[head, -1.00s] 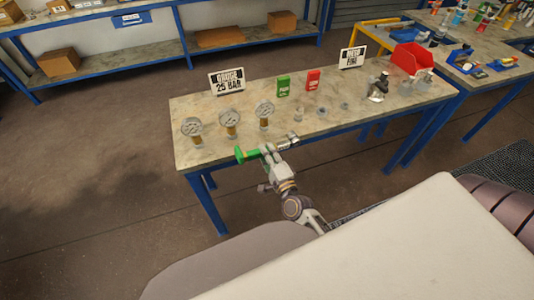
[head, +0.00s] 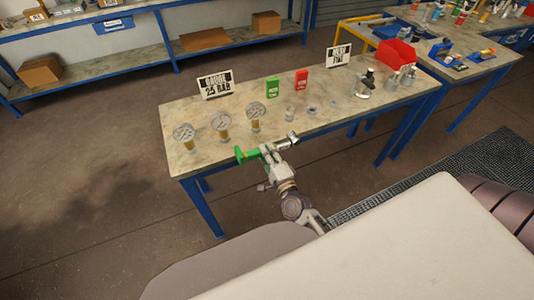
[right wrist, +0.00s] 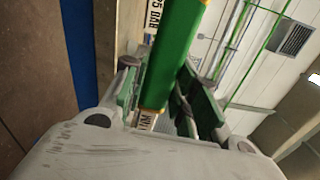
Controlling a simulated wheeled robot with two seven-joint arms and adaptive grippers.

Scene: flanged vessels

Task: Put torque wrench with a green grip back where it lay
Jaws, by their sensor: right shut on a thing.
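The torque wrench with a green grip (head: 247,154) is in my right gripper (head: 270,150), at the front edge of the workbench in the head view. Its green handle points left and its metal head points right. In the right wrist view the green grip (right wrist: 178,50) runs up from between the fingers, which are shut on it. The bench top (head: 330,125) lies behind the wrench; I cannot tell whether the wrench touches it. My left gripper is not in view.
Several gauges stand on the bench, one of them (head: 221,123) nearest the wrench. A "Gauge 25 bar" sign (head: 216,85), green box (head: 272,88), red box (head: 301,79), metal fittings (head: 365,85) and red bin (head: 396,54) stand further back. The front right bench top is clear.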

